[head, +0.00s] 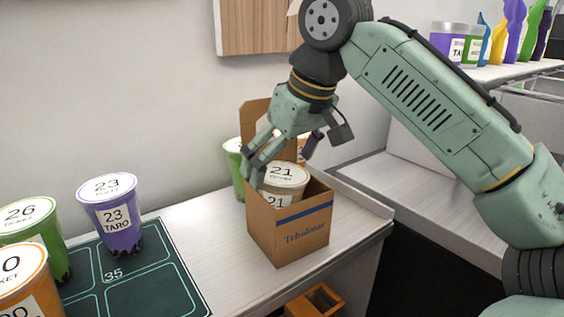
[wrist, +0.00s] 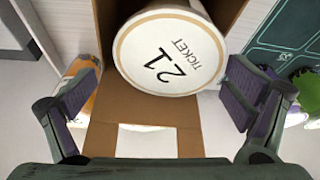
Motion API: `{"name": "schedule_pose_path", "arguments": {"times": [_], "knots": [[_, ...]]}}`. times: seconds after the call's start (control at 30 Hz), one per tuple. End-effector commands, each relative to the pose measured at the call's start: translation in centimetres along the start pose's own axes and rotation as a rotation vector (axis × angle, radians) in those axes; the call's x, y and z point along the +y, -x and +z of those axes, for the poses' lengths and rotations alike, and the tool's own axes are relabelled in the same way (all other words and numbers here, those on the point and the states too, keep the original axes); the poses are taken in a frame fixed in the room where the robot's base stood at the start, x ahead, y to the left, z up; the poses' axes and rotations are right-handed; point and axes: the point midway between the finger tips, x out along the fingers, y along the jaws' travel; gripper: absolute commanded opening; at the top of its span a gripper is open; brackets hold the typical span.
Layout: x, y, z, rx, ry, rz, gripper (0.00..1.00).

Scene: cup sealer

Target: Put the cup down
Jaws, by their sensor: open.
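A cup with a white lid marked 21 (head: 284,173) stands inside an open cardboard box (head: 289,234) on the white counter. Its lid (wrist: 171,52) fills the upper middle of the wrist view, with the box walls around it. My gripper (head: 258,170) is at the box's upper left edge, over the cup. In the wrist view my gripper (wrist: 165,100) has its fingers spread wide to both sides of the box, apart from the cup. The lower part of the cup is hidden by the box.
A dark mat (head: 150,290) at left holds a purple cup marked 23 (head: 112,214), a green cup marked 26 (head: 28,235) and an orange cup (head: 25,285). Another green cup (head: 234,165) stands behind the box. The counter left of the box is clear.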

Motion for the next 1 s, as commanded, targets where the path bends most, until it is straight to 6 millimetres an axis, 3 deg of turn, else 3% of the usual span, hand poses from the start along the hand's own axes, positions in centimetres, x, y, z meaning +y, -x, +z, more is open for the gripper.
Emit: {"name": "schedule_pose_path", "arguments": {"times": [0.2,0.63,0.8,1.0], "knots": [[0.0,1.9,-0.6,0.002,-0.001,0.002,0.96],[0.0,11.2,-0.5,0.000,-0.003,0.002,0.96],[0.1,12.8,-0.5,-0.001,-0.002,0.001,0.96],[0.0,13.1,-0.4,-0.001,0.000,0.000,0.96]]}}
